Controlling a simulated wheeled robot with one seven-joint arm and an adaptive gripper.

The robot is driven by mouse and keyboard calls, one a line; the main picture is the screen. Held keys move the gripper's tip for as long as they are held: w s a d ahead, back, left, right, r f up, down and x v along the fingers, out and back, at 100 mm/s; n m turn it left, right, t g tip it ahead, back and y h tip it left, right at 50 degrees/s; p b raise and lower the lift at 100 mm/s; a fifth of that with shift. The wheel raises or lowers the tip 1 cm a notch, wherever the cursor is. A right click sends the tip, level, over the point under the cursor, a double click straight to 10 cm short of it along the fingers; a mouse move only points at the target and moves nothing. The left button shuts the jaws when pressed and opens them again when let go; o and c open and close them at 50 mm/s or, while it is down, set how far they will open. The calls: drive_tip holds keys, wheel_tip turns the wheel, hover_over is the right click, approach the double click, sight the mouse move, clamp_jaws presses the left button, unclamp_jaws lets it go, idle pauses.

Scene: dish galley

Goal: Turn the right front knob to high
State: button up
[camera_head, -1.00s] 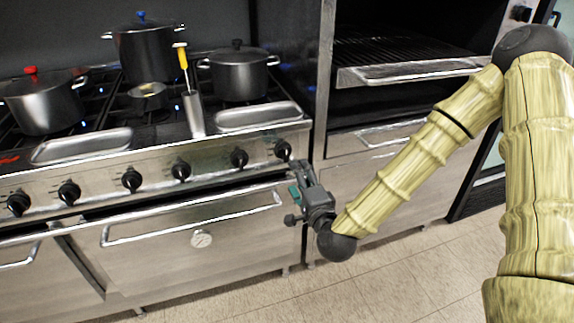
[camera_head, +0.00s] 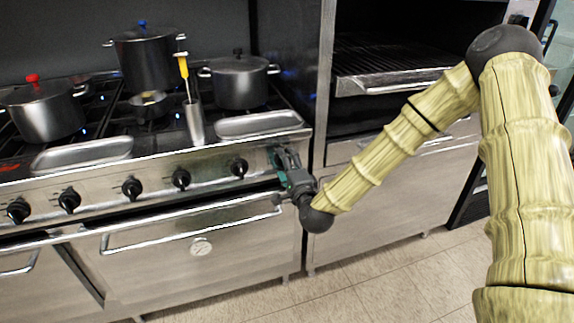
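The stove front has a row of black knobs on a steel panel. The rightmost knob is hidden behind my gripper (camera_head: 277,155), whose fingers are at the right end of the panel, over the place where that knob sits. I cannot see whether the fingers touch or close around the knob. The neighbouring knob (camera_head: 239,167) is clear of the gripper, just to its left.
The oven door handle (camera_head: 195,222) runs below the panel, left of my gripper. Pots, including a grey one (camera_head: 240,80), and a steel tray (camera_head: 258,124) stand on the stove. A steel grill unit (camera_head: 395,78) is to the right. The floor in front is clear.

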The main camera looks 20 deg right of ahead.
drive_tip(key=shift+c, duration=0.4)
drive_tip(key=c, duration=1)
drive_tip(key=shift+n, duration=0.4)
drive_tip(key=n, duration=0.4)
drive_tip(key=shift+n, duration=0.3)
drive_tip(key=n, duration=1.1)
drive_tip(key=shift+n, duration=2.2)
